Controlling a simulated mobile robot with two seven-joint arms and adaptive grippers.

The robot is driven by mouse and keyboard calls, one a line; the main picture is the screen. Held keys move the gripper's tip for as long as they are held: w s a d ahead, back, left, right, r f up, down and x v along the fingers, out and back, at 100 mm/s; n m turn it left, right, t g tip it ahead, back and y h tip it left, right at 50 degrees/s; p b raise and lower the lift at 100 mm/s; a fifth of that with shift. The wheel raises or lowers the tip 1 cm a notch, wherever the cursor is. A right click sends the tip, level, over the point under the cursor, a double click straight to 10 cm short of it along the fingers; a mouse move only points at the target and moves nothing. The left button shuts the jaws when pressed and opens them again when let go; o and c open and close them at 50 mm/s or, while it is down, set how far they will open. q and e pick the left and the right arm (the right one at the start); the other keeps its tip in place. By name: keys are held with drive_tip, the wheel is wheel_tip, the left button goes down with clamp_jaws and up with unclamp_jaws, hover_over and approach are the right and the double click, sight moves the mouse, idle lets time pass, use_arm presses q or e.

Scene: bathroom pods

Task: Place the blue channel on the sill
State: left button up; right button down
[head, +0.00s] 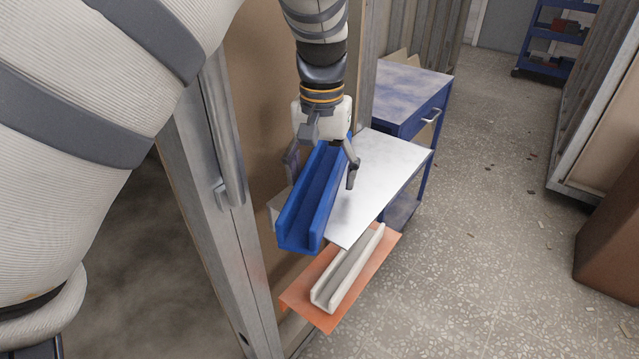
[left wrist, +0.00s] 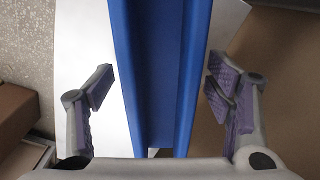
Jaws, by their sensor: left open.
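The blue channel (head: 312,205) is a long U-shaped piece, lying lengthwise over the pale sill (head: 385,165), its near end reaching past the sill's near edge. I cannot tell whether it rests flat on the sill. My left gripper (head: 322,172) is open, its fingers on either side of the channel. In the left wrist view the channel (left wrist: 160,60) runs between the open fingers of the left gripper (left wrist: 160,85), with a small gap at each pad. The pale sill (left wrist: 80,60) shows beneath it. My right gripper is not in view.
A white channel (head: 348,270) lies on an orange plate (head: 320,318) below the sill. A blue cabinet (head: 410,90) stands behind. A metal-framed brown wall (head: 265,110) is close on the left. The speckled floor (head: 480,240) at the right is mostly clear. A brown box (head: 610,240) stands far right.

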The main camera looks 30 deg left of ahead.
use_arm(q)
drive_tip(key=shift+s+d+f, duration=0.1)
drive_tip(key=shift+s+f, duration=0.25)
drive_tip(key=shift+s, duration=0.25)
drive_tip(key=shift+w, duration=0.4)
drive_tip(key=c, duration=0.4)
drive_tip(key=shift+s, duration=0.1)
drive_tip(key=c, duration=1)
